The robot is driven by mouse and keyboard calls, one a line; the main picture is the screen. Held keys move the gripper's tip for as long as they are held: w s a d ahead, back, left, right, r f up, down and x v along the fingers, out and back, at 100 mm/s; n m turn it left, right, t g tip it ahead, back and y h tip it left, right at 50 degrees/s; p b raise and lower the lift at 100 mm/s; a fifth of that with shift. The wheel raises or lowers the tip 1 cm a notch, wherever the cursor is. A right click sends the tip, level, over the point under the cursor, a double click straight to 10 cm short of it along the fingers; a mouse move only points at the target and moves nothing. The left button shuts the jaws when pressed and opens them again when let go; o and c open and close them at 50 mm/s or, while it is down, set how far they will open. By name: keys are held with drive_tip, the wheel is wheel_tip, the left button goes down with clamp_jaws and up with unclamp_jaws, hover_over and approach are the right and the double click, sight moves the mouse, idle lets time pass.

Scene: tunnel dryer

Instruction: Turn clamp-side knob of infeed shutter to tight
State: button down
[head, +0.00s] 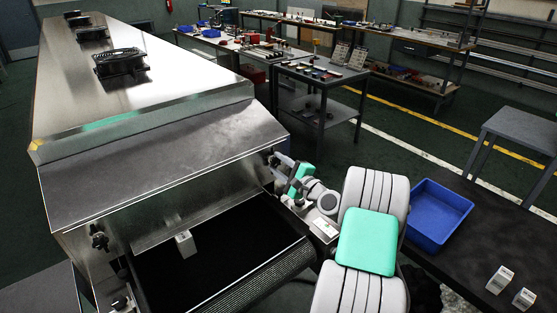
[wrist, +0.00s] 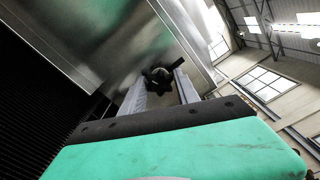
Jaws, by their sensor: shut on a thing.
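In the wrist view, a dark lobed knob (wrist: 161,76) sits against the metal side of the dryer, with a dark bar beside it. My gripper (wrist: 159,88) reaches up to it, one finger on each side, and is shut on the knob. In the head view, my gripper (head: 279,163) is at the right side of the dryer mouth, and the knob there is too small and covered to make out. The infeed opening's metal hood (head: 150,175) slopes above the belt. Which way the knob is turned cannot be read.
Another dark knob (head: 98,238) is on the left side of the mouth. A white box (head: 185,243) stands on the black belt (head: 225,260). A blue bin (head: 440,213) and small boxes (head: 499,279) are on the dark table at right. Benches stand behind.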

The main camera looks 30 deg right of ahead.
drive_tip(key=shift+m+p, duration=1.1)
drive_tip(key=shift+m, duration=0.9)
drive_tip(key=c, duration=0.9)
unclamp_jaws()
drive_tip(key=s+d+b, duration=0.1)
drive_tip(key=s, duration=0.6)
drive_tip(key=shift+s, duration=0.35)
